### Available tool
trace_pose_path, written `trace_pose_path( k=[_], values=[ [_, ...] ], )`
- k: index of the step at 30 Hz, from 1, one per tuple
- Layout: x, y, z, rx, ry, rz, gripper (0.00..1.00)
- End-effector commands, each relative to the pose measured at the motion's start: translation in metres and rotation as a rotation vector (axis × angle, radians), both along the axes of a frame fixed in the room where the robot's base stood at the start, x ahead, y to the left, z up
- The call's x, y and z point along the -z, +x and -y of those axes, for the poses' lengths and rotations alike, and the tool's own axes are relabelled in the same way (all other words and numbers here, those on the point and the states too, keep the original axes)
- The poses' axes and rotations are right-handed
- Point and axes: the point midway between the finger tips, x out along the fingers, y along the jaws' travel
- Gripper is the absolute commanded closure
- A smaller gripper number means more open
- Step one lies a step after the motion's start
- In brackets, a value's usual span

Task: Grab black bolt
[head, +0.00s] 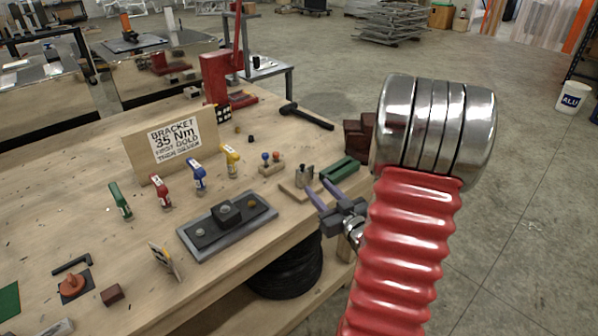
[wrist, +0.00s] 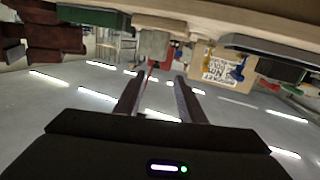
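A small black piece (head: 250,138), which looks like the black bolt, lies on the wooden bench behind the red and blue knobs. It is too small to make out its shape. A small gold-brown piece (head: 238,129) lies beside it. My gripper (head: 315,187) is open and empty at the bench's right edge, by a wooden block with grey metal parts (head: 303,178). In the wrist view the open fingers (wrist: 158,88) point toward a grey block (wrist: 153,44). I cannot pick out the black bolt in the wrist view.
A grey tray (head: 187,245) holds a dark bracket, with silver and gold bolt heads. A green block (head: 339,169), a hammer (head: 307,117) and a red press (head: 216,78) are nearby.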

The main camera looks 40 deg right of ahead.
Motion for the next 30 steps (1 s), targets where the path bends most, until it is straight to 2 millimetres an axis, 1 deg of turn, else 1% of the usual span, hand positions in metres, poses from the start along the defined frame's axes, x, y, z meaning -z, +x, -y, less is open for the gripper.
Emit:
trace_pose_path(
  k=[1,3,6,17,20,23,30],
  values=[
    [0.003,-0.007,0.003,0.002,0.013,0.024,0.64],
    [0.003,-0.012,0.004,-0.003,0.022,0.055,0.64],
    [0.002,-0.015,0.005,-0.007,0.029,0.078,0.64],
    [0.001,-0.014,0.004,-0.009,0.029,0.082,0.64],
    [0.001,-0.008,0.006,-0.011,0.028,0.081,0.64],
    [0.001,0.003,0.007,-0.012,0.028,0.082,0.64],
    [0.001,0.038,0.015,-0.012,0.027,0.081,0.64]
  ],
)
